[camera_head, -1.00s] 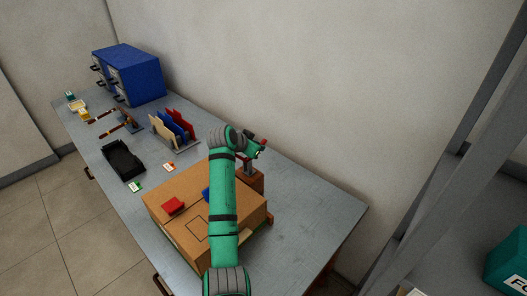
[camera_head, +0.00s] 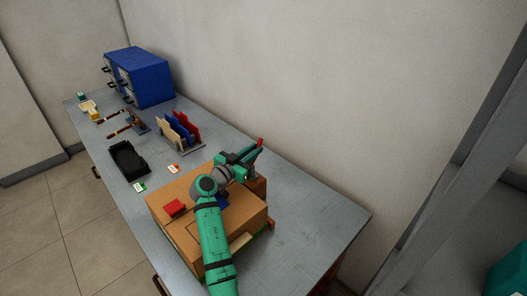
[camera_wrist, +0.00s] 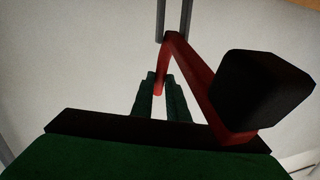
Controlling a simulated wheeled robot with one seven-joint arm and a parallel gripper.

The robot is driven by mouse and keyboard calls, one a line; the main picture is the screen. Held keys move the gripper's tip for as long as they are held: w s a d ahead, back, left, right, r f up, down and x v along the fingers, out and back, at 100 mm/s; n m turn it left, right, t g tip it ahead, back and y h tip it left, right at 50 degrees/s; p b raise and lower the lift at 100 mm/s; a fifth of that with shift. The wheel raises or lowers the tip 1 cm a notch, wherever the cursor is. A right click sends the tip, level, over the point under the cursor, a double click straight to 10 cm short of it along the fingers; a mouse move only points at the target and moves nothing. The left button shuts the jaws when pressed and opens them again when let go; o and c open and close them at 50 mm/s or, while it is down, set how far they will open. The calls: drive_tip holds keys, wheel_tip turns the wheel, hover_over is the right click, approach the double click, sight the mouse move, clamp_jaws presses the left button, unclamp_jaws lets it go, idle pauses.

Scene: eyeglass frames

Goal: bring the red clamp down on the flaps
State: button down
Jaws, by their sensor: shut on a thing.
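The red clamp's tip (camera_head: 260,141) sticks up beyond my gripper (camera_head: 240,165) in the head view, over the far right side of the brown box. In the wrist view the clamp is a bent red bar (camera_wrist: 193,75) with a dark block (camera_wrist: 262,88) at its right end. My gripper's fingers (camera_wrist: 160,90) are shut on the bar's red end, which lies between them. The clamp arm is raised, with no contact with the box visible. The cardboard box (camera_head: 165,207) has flaps on top, partly hidden by my arm.
A red block (camera_head: 174,207) and a partly hidden blue piece (camera_head: 222,202) lie on the box. A black tray (camera_head: 129,158), a rack of coloured panels (camera_head: 180,130) and blue drawers (camera_head: 141,76) stand farther back. The table's right end (camera_head: 320,215) is clear.

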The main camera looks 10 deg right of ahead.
drive_tip(key=shift+a+f, duration=0.2)
drive_tip(key=shift+a, duration=0.05)
drive_tip(key=c, duration=1.7)
unclamp_jaws()
drive_tip(key=shift+s+d+r, duration=0.1)
drive_tip(key=shift+d+r, duration=0.05)
drive_tip(key=v, duration=1)
drive_tip(key=shift+s+a, duration=0.15)
drive_tip(key=shift+a, duration=0.2)
drive_tip(key=shift+d, duration=0.2)
drive_tip(key=shift+a, duration=0.1)
